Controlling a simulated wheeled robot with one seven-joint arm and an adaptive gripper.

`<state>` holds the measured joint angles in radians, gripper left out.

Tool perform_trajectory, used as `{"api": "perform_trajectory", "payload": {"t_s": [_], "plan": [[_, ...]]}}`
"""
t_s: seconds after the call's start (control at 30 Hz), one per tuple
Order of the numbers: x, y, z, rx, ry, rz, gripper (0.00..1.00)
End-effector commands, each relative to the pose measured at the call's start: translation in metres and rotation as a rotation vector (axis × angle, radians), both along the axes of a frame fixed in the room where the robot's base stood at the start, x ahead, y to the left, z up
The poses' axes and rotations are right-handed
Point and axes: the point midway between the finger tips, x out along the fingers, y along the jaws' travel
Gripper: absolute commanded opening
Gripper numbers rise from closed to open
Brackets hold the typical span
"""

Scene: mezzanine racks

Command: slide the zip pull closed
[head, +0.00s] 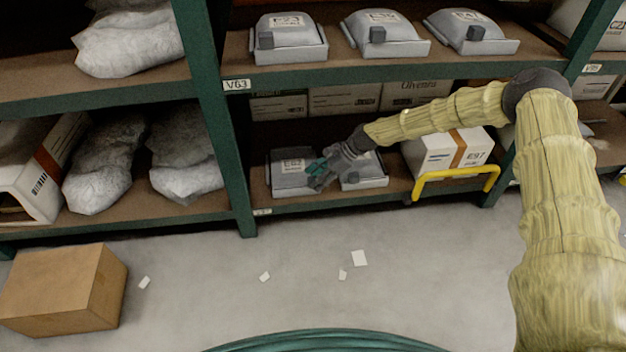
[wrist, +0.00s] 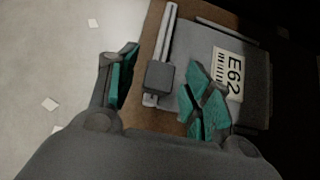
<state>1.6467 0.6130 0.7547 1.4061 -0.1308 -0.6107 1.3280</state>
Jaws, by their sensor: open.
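A grey pouch labelled E62 (wrist: 258,85) lies on the lower shelf; in the head view this looks like the left pouch (head: 284,183), partly covered by my gripper. A pale zip track (wrist: 168,28) runs along its edge in the wrist view. The dark grey block-shaped zip pull (wrist: 159,75) sits on the track, near the track's lower end in that view. My gripper (wrist: 162,62) is open, its teal-padded fingers to either side of the pull. The right finger overlaps the pouch in view; contact cannot be told. In the head view my gripper (head: 320,172) hides the pull.
A similar pouch (head: 371,182) lies just right of my gripper. A yellow rail (head: 455,173) stands before a white carton (head: 440,157) further right. A green rack upright (head: 232,160) is to the left, and the upper shelf edge (head: 330,77) runs above.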

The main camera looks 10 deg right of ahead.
Motion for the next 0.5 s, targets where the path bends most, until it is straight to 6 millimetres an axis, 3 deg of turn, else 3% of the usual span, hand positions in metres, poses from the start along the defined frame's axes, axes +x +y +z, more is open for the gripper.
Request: {"api": "perform_trajectory", "payload": {"t_s": [0.5], "plan": [[-0.002, -0.059, 0.057, 0.0, -0.001, -0.003, 0.5]]}}
